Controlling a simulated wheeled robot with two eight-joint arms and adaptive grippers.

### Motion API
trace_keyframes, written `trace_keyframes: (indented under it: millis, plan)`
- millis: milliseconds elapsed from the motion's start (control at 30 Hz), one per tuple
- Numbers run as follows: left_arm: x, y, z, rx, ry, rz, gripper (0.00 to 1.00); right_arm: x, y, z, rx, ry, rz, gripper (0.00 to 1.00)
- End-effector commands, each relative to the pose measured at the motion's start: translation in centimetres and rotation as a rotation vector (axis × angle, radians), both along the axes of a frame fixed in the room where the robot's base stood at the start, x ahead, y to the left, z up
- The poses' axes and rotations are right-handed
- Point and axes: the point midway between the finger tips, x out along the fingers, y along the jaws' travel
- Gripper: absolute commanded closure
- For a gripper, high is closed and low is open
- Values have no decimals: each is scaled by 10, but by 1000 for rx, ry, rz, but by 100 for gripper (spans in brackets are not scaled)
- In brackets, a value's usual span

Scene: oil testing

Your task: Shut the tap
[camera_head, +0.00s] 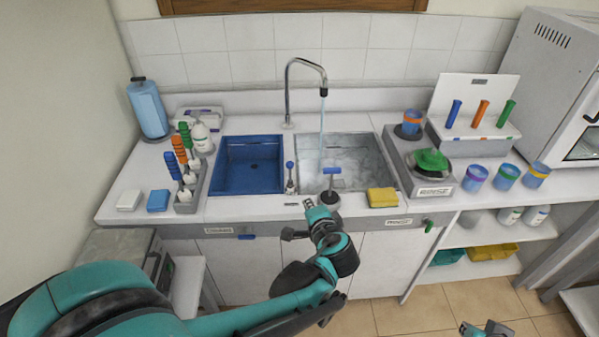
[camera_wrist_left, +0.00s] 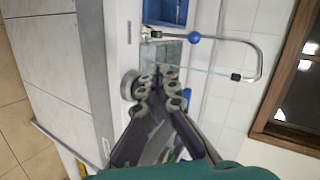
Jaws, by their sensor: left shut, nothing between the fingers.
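The tap (camera_head: 305,66) is a curved chrome spout at the back of the counter, and a thin stream of water runs from it into the right, grey sink (camera_head: 352,148). The spout also shows in the left wrist view (camera_wrist_left: 258,62). A lever with a blue ball (camera_head: 289,177) stands upright at the front between the sinks; its ball shows in the left wrist view (camera_wrist_left: 194,37). A blue T-handled piece (camera_head: 332,171) on a grey base stands to its right. My left gripper (camera_head: 309,204) is shut and empty near the front edge, apart from the lever. My right gripper (camera_head: 485,328) shows only partly.
A blue sink (camera_head: 251,164) is on the left. A scale (camera_head: 429,165), cups and a tube stand (camera_head: 474,137) are further right.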

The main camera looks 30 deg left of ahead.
Motion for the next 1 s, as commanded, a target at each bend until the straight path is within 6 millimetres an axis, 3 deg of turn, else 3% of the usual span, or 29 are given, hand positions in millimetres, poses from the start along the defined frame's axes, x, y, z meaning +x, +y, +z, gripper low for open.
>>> trace_keyframes:
  millis: [33, 200, 433, 900, 1000]
  plan:
    - [12, -4, 1, 85, -13, -21, 100, 0, 0, -2, 0, 0, 0, 100]
    - [31, -11, 13, 293, -48, -59, 100, 0, 0, -4, 0, 0, 0, 100]
    - [42, -8, 15, 360, -61, -65, 100, 0, 0, -7, 0, 0, 0, 100]
    - [109, 54, -4, 356, -60, -63, 100, 0, 0, -31, 0, 0, 0, 100]
    - [109, 71, -6, 356, -60, -62, 100, 0, 0, -35, 0, 0, 0, 100]
